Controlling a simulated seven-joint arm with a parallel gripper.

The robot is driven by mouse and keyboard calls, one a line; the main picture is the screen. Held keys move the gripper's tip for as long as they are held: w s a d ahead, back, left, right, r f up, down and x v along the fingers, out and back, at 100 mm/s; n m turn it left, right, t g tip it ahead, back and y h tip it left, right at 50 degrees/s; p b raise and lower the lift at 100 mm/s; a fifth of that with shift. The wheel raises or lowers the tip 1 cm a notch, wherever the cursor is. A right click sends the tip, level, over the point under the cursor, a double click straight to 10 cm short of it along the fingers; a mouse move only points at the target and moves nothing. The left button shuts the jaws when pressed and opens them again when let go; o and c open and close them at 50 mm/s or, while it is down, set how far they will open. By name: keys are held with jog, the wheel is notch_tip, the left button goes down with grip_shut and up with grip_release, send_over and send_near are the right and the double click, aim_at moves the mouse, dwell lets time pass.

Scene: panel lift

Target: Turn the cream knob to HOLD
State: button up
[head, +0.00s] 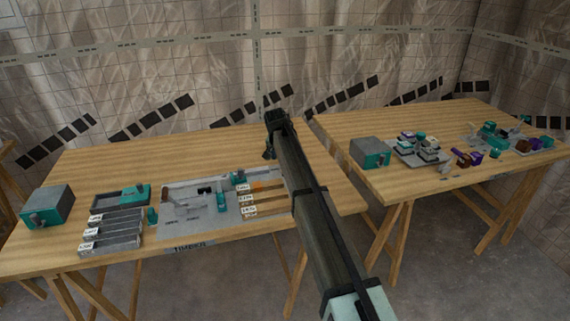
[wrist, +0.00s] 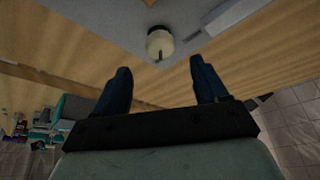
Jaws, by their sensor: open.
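The cream knob (wrist: 160,42) is round with a small dark mark on its near edge. It sits on a grey surface (wrist: 112,14) at the top of the wrist view. My gripper (wrist: 160,65) is open and empty, its two dark fingers apart, one to each side below the knob in the picture. The fingers do not touch the knob. In the head view the grey panel (head: 182,222) lies on the left table; I cannot make out the cream knob there. No HOLD marking is readable in either view.
My arm crosses this table's right side. The right table (head: 400,185) carries another box (head: 370,153) and several small parts.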

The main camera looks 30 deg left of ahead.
jog(key=shift+v, duration=3)
